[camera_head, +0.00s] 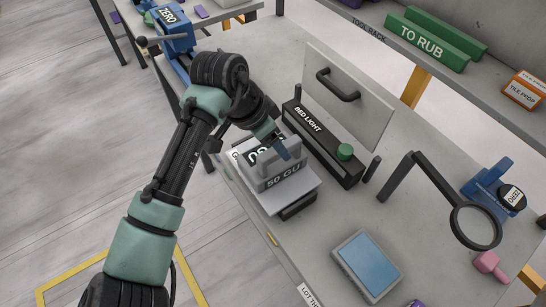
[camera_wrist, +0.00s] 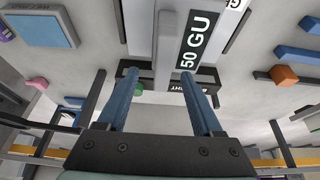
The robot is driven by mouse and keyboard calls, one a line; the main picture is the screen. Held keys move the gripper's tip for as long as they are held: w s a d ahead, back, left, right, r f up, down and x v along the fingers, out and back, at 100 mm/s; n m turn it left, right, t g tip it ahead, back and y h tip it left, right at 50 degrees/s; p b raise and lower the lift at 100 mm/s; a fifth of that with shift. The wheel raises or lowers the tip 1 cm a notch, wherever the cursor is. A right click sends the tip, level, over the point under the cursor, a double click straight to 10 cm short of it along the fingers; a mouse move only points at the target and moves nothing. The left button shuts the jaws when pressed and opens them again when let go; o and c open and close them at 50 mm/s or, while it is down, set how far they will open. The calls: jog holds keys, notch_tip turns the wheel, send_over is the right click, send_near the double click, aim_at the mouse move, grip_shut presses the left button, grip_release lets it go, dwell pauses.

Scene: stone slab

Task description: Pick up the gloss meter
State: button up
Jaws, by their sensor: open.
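The grey block marked "50 GU" (camera_head: 284,183), which looks to be the gloss meter, sits on a pale slab (camera_head: 300,199) on the bench. In the wrist view its black "50 GU" label (camera_wrist: 196,40) and a narrow raised grey ridge (camera_wrist: 165,45) show at the top. My gripper (camera_head: 281,149) is over the block in the head view, pointing down at it. In the wrist view my gripper (camera_wrist: 158,77) has its two blue fingers apart, with the ridge in line with the gap. Contact with the block cannot be made out. My arm hides part of its far-left side.
A long black "BED LIGHT" bar (camera_head: 322,150) with a green knob stands close behind the block. An upright grey panel (camera_head: 352,90) rises behind it. A blue-topped pad (camera_head: 367,264) and a black magnifier (camera_head: 475,226) lie to the right. A tool rack (camera_head: 440,75) stands behind.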

jog(key=x, duration=0.1)
jog(key=p+x, duration=0.1)
jog(key=x, duration=0.1)
jog(key=shift+w+f, duration=0.3)
jog(key=shift+w+d+f, duration=0.1)
jog(key=shift+f, duration=0.4)
jog(key=shift+f, duration=0.25)
grip_shut()
jog(key=shift+r, duration=0.1)
dwell(1.1)
